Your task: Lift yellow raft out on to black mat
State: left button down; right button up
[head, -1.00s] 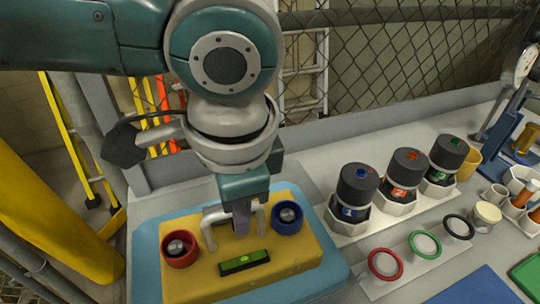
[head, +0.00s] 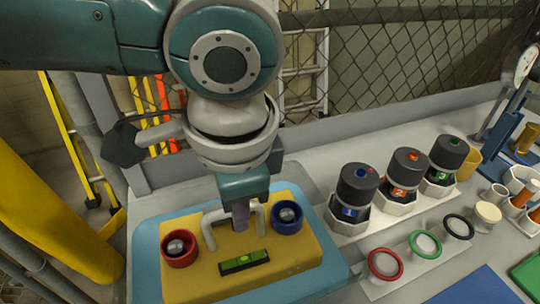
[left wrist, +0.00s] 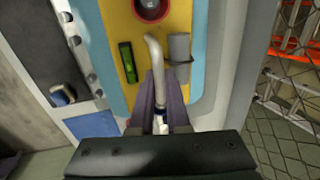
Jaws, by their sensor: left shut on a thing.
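The yellow raft (head: 205,275) lies in the light-blue-rimmed tank (head: 146,262), about level. It carries a red cup (head: 180,248), a blue cup (head: 288,217), a green spirit level (head: 244,262) and a pale bent handle (head: 208,233). My left gripper (head: 241,222) points down over the raft's middle and is shut on the handle. In the left wrist view the handle (left wrist: 154,55) runs in between my left gripper's fingers (left wrist: 160,105). I cannot tell whether the raft is lifted off the water. I cannot make out a black mat for certain. My right gripper is out of view.
Several black-capped canisters (head: 357,185) stand in white holders right of the tank. Red (head: 385,264), green (head: 424,244) and black (head: 458,227) rings lie in front of them. A blue mat (head: 470,288) lies at the front right. A chain-link fence (head: 400,70) stands behind.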

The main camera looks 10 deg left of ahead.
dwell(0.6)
pick_arm(q)
notch_tip(320, 180, up, 29)
jog(key=p, duration=1.1)
dwell(0.6)
dwell(1.2)
